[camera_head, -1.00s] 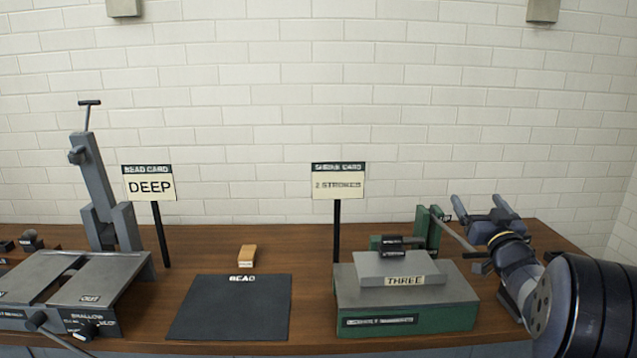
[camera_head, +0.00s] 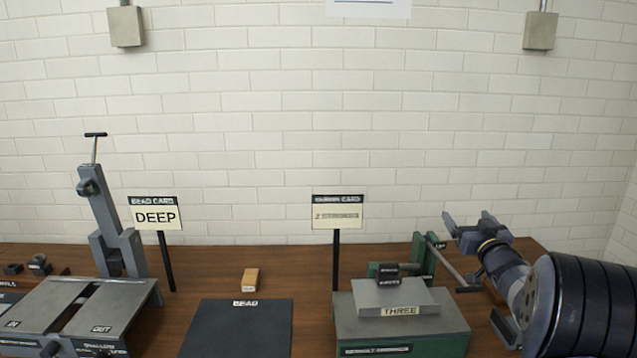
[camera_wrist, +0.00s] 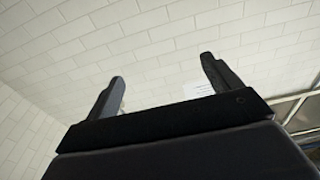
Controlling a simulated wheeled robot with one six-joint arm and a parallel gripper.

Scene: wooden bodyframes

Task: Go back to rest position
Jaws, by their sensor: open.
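My gripper (camera_head: 468,225) is at the right of the head view, above the right end of the bench and just right of the green machine. Its two fingers are spread apart with nothing between them. In the wrist view my gripper (camera_wrist: 165,85) also shows open and empty, with the white brick wall beyond it. My arm comes in from the right edge of the head view.
A green machine (camera_head: 400,337) with a grey block marked THREE (camera_head: 385,298) stands left of my arm. A black BEAD mat (camera_head: 236,330), a small wooden block (camera_head: 250,279), two card signs and a grey machine (camera_head: 45,312) are further left on the wooden bench (camera_head: 300,268).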

